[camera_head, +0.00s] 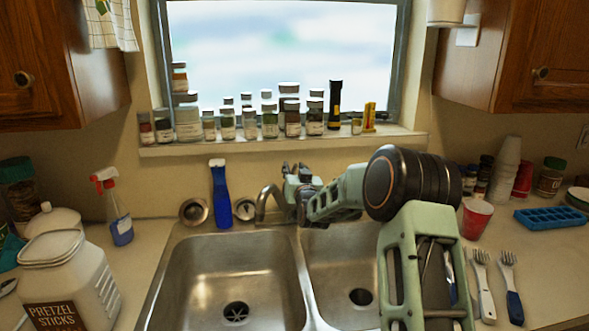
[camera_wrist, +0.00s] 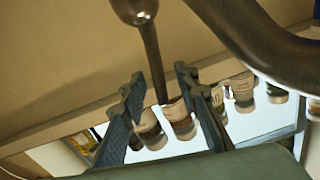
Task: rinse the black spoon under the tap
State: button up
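My gripper (camera_head: 295,172) is at the tap behind the sink. In the wrist view, which is upside down, my gripper (camera_wrist: 158,88) is open, with the end of a thin dark lever (camera_wrist: 153,52) between its fingers. The fingers show gaps on both sides of the lever. The curved tap spout (camera_head: 263,202) hangs over the left basin. The metal tap spout also shows in the wrist view (camera_wrist: 268,38). I cannot make out the black spoon; my arm covers part of the right basin and counter. No running water shows.
The double sink has a left basin (camera_head: 215,272) and a right basin (camera_head: 335,265). Several jars (camera_head: 250,122) line the window sill. A blue bottle (camera_head: 221,195) stands behind the sink. Forks (camera_head: 483,285), a red cup (camera_head: 475,218) and a blue tray (camera_head: 550,218) crowd the right counter.

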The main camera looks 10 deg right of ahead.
grip_shut()
dwell(0.4)
